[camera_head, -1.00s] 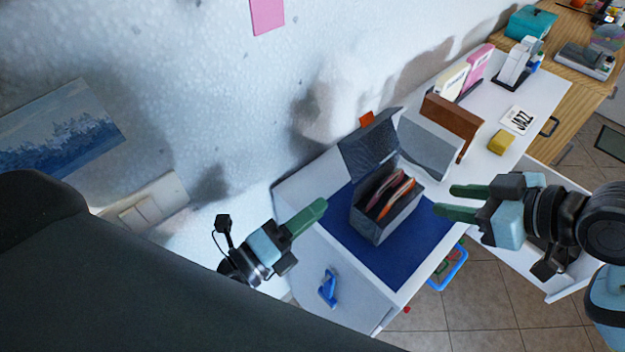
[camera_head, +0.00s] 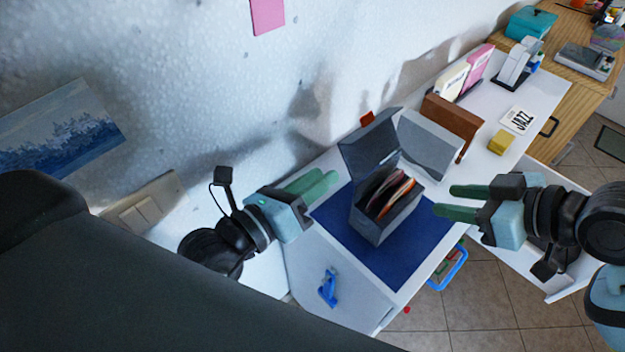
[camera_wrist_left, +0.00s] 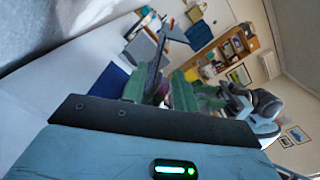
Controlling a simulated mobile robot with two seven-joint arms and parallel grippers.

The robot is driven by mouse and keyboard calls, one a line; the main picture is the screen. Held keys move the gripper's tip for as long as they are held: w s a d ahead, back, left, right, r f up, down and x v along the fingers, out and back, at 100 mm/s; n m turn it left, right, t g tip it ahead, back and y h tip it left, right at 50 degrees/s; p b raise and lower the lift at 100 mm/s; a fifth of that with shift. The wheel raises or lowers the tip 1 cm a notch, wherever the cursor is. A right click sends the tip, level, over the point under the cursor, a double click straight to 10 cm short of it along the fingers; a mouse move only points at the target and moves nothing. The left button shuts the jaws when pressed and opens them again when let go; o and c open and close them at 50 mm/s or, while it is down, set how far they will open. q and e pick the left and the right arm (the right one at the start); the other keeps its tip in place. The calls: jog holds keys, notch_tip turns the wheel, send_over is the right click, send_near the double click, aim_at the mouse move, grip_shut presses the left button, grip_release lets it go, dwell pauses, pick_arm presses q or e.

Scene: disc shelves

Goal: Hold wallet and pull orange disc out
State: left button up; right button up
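The wallet is a dark grey box (camera_head: 376,229) standing on a blue mat, with its lid (camera_head: 370,145) tilted open toward the wall. Several discs or sleeves stand upright inside; an orange edge (camera_head: 403,190) shows among dark and pale ones. My left gripper (camera_head: 324,182) is open and empty, left of the box and apart from it. Its two green fingers (camera_wrist_left: 160,88) are spread in the left wrist view, with a dark upright panel beyond them. My right gripper (camera_head: 443,200) is open and empty, just right of the box and apart from it.
The blue mat (camera_head: 345,222) lies on a white desk. Behind the box stand a grey panel (camera_head: 428,145) and a brown one (camera_head: 450,115). A yellow block (camera_head: 501,142) and a JAZZ card (camera_head: 518,119) lie to the right. The wall is close behind.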

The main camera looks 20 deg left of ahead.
aim_at(344, 160)
pick_arm(q)
jog(key=x, duration=0.7)
jog(key=shift+w+d, duration=0.15)
grip_shut()
dwell(1.0)
